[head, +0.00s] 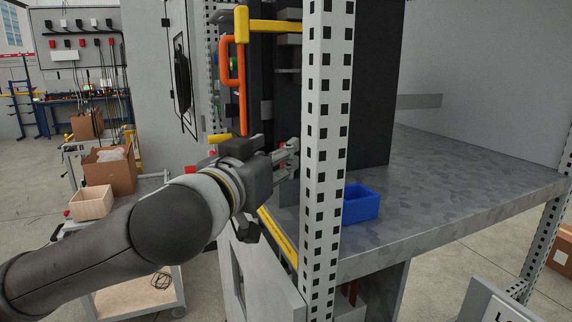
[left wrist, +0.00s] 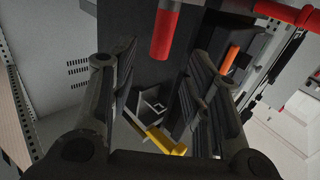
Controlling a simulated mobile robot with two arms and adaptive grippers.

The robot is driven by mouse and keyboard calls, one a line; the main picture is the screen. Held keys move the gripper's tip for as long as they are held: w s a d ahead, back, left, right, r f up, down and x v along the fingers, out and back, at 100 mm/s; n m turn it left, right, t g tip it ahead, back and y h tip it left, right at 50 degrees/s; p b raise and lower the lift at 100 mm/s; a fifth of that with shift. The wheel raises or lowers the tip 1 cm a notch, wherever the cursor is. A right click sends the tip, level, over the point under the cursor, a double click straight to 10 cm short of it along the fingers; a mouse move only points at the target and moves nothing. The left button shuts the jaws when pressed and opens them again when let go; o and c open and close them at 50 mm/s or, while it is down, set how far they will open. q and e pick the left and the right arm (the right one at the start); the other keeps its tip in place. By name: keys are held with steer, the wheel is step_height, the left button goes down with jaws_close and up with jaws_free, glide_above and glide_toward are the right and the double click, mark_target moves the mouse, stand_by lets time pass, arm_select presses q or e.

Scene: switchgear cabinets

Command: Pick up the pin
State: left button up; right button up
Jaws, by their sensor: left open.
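No part is clearly recognisable as the pin; a red cylinder (left wrist: 164,36) in the left wrist view may be it or its handle. My left gripper (left wrist: 163,62) is open, and the red cylinder appears between its fingertips, with no visible contact. In the head view my left gripper (head: 290,152) is beside the dark cabinet, just left of the perforated post. Small red parts (head: 283,145) show near its fingers, partly hidden by it. My right gripper is in neither view.
A perforated post (head: 328,130) stands close to the right of my gripper. An orange handle (head: 242,85) and a yellow bar (head: 275,26) are above it. A blue bin (head: 361,204) sits on the grey shelf (head: 440,195). In the wrist view a yellow bar (left wrist: 165,140) lies low between the fingers.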

arm_select(q)
steer(key=p+x, duration=0.3)
steer(key=x, duration=0.2)
steer(key=shift+r, duration=0.2)
steer(key=shift+w+d+f, duration=0.2)
steer(key=shift+w+d, duration=0.05)
steer(key=shift+w, duration=0.15)
steer(key=shift+c, duration=0.4)
steer(key=c, duration=0.5)
jaws_close()
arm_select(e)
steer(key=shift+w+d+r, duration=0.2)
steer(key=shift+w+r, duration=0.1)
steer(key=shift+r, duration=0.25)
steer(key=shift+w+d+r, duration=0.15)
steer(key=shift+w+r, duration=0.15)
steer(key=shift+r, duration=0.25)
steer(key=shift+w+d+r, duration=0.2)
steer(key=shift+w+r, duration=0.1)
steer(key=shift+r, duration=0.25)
